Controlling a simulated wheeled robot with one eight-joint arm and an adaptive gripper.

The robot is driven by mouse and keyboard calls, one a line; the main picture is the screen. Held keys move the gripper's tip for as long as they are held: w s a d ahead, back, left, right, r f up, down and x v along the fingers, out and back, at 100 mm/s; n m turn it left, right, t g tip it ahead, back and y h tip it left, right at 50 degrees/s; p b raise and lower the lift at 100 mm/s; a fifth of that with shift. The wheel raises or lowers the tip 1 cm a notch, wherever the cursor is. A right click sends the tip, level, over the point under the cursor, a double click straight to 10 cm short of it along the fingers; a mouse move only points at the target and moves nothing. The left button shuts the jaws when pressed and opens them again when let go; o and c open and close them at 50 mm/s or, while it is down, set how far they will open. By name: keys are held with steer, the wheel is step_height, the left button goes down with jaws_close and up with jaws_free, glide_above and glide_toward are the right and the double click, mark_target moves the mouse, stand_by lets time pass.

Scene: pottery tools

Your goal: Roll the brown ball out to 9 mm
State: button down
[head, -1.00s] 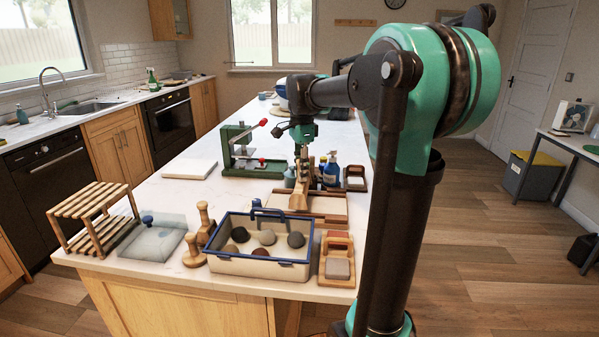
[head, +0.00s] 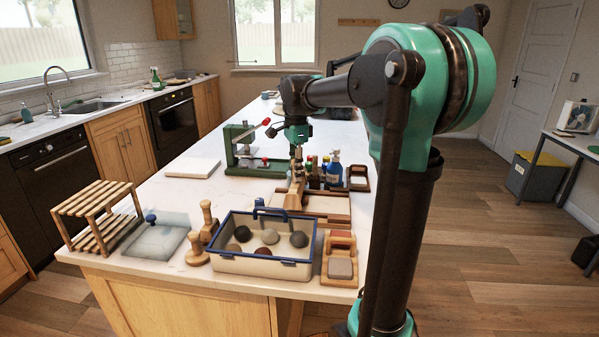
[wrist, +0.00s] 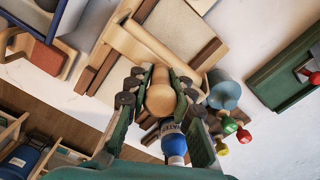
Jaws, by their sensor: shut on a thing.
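My gripper (head: 297,152) is over the wooden rolling board (head: 335,206), beyond the tray of balls. Its fingers are closed around a pale wooden piece with a rounded end (wrist: 160,92), which looks like a roller handle; a pale wooden bar (wrist: 128,45) runs from near it across the board in the wrist view. Several balls sit in the blue-rimmed tray (head: 262,267), among them a dark brown ball (head: 242,233) and a reddish-brown ball (head: 233,247). I cannot tell which is the task's brown ball. I see no ball on the board; part of it is hidden.
A green press (head: 243,150) stands left of my gripper. Bottles (head: 332,170) stand close on its right. A white slab (head: 193,168) lies left.

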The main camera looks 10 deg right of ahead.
stand_by(0.3)
steer(key=shift+s+d+f, duration=0.2)
steer(key=shift+d+f, duration=0.05)
steer(key=shift+d, duration=0.35)
stand_by(0.7)
steer(key=shift+a, duration=0.1)
stand_by(1.0)
